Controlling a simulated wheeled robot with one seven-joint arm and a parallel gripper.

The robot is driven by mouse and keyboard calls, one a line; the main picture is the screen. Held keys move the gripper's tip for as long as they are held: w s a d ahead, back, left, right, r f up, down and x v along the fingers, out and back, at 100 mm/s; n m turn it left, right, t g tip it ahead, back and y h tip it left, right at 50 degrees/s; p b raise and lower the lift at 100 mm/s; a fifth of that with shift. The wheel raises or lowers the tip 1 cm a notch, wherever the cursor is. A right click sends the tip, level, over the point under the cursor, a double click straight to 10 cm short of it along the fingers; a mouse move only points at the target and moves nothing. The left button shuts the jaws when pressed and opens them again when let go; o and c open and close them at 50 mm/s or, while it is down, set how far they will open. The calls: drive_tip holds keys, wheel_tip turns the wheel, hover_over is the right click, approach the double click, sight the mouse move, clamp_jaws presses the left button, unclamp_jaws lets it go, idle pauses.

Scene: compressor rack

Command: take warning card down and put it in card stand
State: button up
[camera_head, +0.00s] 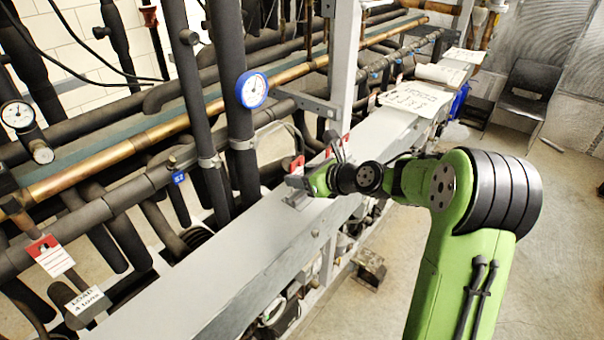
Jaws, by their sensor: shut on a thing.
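My gripper (297,181) is over the grey beam in the middle of the view, at the end of my green arm. It is shut on a small card with a red part (297,163), which shows just above the fingers. The rest of this card is hidden or too small to make out. A small grey piece, perhaps the card stand (297,201), is on the beam right below the fingers. I cannot tell whether the card touches it. Another red and white card (50,255) hangs on the pipes at the lower left.
The long grey beam (215,265) is clear toward the lower left. Papers (414,97) lie on its far part. Dark pipes, a blue gauge (253,89) and a grey upright post (343,60) stand behind my gripper. A load sign (87,302) is at the lower left.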

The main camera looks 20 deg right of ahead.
sight(302, 196)
drive_tip(key=shift+f, duration=0.15)
drive_tip(key=shift+f+b, duration=0.35)
drive_tip(key=shift+f, duration=0.3)
drive_tip(key=shift+s+r+p, duration=0.1)
drive_tip(key=shift+p, duration=0.3)
idle(0.5)
drive_tip(key=shift+f, duration=0.75)
drive_tip(key=shift+d+f, duration=0.1)
drive_tip(key=shift+f, duration=0.15)
drive_tip(key=shift+r, duration=0.1)
idle(0.5)
